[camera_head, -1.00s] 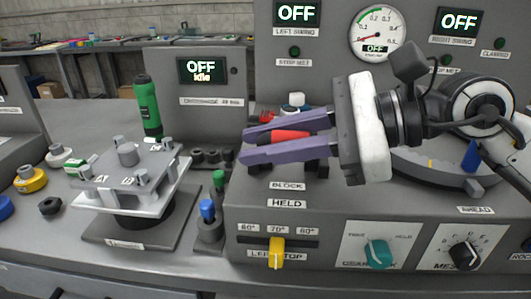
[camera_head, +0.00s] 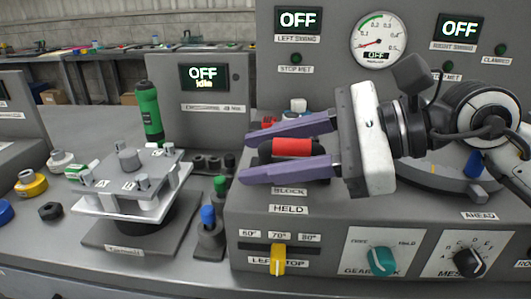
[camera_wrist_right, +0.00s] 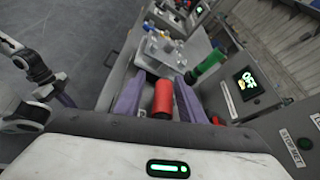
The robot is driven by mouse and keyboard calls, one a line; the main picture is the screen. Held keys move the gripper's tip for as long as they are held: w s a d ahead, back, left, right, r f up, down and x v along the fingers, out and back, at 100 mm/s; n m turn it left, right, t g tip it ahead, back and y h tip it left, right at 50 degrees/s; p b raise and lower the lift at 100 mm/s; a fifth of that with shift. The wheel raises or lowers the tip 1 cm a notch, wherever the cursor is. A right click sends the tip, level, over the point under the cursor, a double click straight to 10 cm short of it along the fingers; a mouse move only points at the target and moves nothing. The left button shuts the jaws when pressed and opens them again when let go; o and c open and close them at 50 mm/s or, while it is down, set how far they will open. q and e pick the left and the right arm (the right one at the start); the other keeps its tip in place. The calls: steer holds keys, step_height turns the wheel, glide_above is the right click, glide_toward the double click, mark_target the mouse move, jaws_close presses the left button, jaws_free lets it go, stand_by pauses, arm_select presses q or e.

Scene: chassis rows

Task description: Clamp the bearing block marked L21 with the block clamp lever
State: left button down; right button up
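A red cylindrical grip (camera_head: 292,147), apparently the block clamp lever's handle, lies between dark supports above the labels BLOCK and HELD (camera_head: 288,209). My right gripper (camera_head: 247,156) has its purple fingers spread, one on each side of the grip. The right wrist view shows the red grip (camera_wrist_right: 163,98) between the fingers, with a gap on both sides. My left gripper (camera_wrist_right: 65,97) seems to show partly at the left of that view, too little to tell its opening. I cannot make out a block marked L21; the gripper hides much of the area behind the grip.
A plate on a pedestal (camera_head: 95,203) stands at the left, with a green bottle-like tool (camera_head: 149,112) behind it. A yellow stop lever (camera_head: 278,260), a teal knob (camera_head: 382,262) and a black knob (camera_head: 467,262) are on the console front. Displays read OFF.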

mark_target(315, 146)
steer(key=v, duration=1)
